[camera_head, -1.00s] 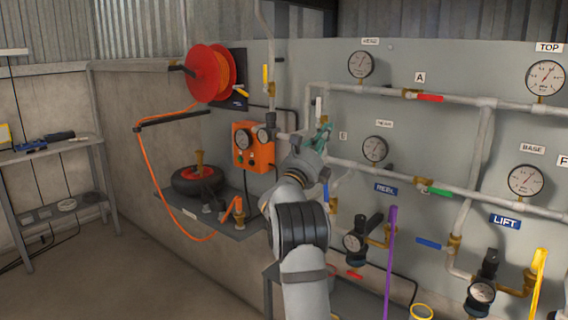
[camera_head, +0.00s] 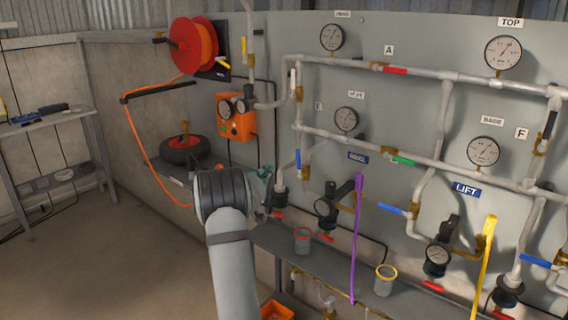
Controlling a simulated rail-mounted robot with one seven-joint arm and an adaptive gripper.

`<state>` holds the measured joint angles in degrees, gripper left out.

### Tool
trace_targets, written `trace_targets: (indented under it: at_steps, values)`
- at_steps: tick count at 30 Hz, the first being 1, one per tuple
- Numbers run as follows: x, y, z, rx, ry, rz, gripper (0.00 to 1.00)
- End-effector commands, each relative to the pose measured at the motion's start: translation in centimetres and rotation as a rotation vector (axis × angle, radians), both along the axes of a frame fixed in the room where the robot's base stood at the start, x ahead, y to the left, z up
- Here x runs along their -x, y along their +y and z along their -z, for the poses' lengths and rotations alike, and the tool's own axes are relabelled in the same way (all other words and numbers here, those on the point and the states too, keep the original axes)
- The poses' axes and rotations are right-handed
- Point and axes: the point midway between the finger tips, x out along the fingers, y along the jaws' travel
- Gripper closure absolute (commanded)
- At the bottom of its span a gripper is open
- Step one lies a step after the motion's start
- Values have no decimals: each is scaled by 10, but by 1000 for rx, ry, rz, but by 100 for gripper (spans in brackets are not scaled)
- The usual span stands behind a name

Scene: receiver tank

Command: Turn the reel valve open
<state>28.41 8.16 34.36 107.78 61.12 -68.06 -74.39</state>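A blue sign (camera_head: 358,157) on the grey panel seems to read REEL, though its letters are small. To its left a valve with a blue lever (camera_head: 298,163) sits on a downpipe, the lever hanging about vertical. Which valve is the reel valve cannot be told for sure. A small valve with a yellow handle (camera_head: 222,64) is beside the red hose reel (camera_head: 193,46). My gripper (camera_head: 265,177) shows as small teal parts past my grey arm, low and left of the blue lever and apart from it in the picture. Its fingers are mostly hidden.
An orange box with gauges (camera_head: 237,118) is behind my arm. A second blue sign (camera_head: 467,189) reads LIFT. Open floor lies left.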

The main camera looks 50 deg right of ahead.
Motion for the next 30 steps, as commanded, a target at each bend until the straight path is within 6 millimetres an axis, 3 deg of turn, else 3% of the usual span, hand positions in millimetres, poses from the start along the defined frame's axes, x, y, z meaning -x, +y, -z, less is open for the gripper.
trace_targets:
  at_steps: [3,9,14,24,30]
  values:
    - [0,0,1,75,240,-11,100]
    - [-1,-1,1,144,443,-18,100]
    - [-4,-14,0,151,464,-17,100]
    - [-24,-72,2,151,461,-17,100]
    - [-32,-96,3,151,460,-18,100]
